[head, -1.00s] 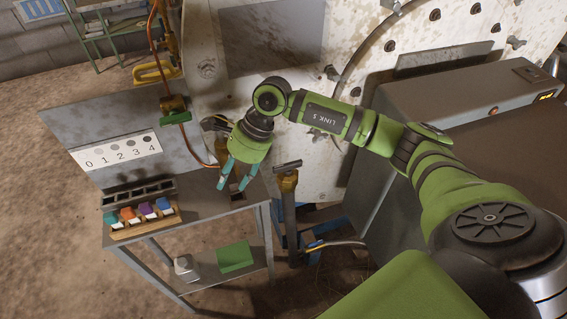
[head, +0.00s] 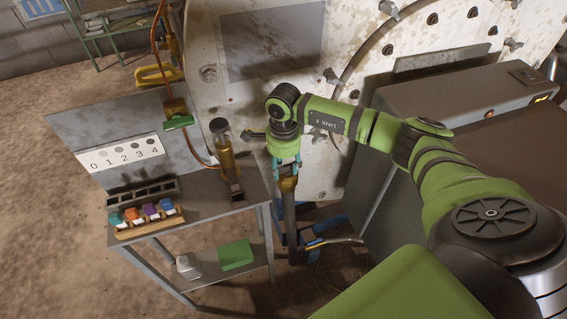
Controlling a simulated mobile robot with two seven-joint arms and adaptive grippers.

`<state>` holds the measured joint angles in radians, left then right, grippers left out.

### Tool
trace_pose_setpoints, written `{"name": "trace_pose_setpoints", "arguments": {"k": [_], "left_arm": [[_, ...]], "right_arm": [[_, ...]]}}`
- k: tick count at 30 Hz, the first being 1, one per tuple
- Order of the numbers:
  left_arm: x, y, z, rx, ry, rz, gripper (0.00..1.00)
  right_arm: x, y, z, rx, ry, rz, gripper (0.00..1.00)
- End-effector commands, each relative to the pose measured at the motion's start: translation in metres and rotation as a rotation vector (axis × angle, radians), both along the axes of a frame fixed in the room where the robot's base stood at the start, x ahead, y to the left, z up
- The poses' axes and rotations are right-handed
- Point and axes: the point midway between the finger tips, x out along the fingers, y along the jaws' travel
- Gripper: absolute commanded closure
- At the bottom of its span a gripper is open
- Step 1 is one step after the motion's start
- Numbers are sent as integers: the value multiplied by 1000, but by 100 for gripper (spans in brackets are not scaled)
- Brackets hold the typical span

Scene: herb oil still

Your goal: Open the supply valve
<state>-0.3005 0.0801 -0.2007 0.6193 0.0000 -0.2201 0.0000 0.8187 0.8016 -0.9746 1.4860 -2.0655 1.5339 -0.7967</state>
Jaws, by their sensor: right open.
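My right gripper (head: 286,163) points down with its teal fingers apart, at the top of a brass valve (head: 288,184) on an upright grey pipe. The valve's grey bar handle is mostly hidden by the gripper. The fingers appear to be on either side of it; whether they touch it I cannot tell. A second valve, with a green handle (head: 179,122), sits on the copper line to the left. No label shows which one is the supply valve. My left gripper is not in view.
A metal bench (head: 218,201) stands left of the gripper, with a brass cylinder (head: 224,155) at its back and a wooden rack (head: 148,227) of coloured bottles. The large pale vessel wall (head: 235,95) is close behind. A grey control box (head: 465,95) stands at right.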

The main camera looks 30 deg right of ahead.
Motion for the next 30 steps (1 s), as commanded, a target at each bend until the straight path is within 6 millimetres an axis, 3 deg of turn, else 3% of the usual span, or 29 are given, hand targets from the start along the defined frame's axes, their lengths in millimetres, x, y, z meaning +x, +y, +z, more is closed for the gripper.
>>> {"name": "trace_pose_setpoints", "arguments": {"k": [4, 5, 8, 9, 23, 30], "left_arm": [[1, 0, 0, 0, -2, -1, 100], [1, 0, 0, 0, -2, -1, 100], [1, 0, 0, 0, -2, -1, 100], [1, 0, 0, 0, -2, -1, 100], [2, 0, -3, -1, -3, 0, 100], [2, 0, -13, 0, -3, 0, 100]], "right_arm": [[0, 0, 0, 0, 0, 0, 54], [0, 0, 0, 0, 0, 0, 58], [0, 0, 0, 0, 1, 0, 98], [0, 0, 0, 0, 1, 0, 100], [0, 0, -1, 1, 1, -35, 100], [2, 0, -2, -1, 0, -169, 100]]}}
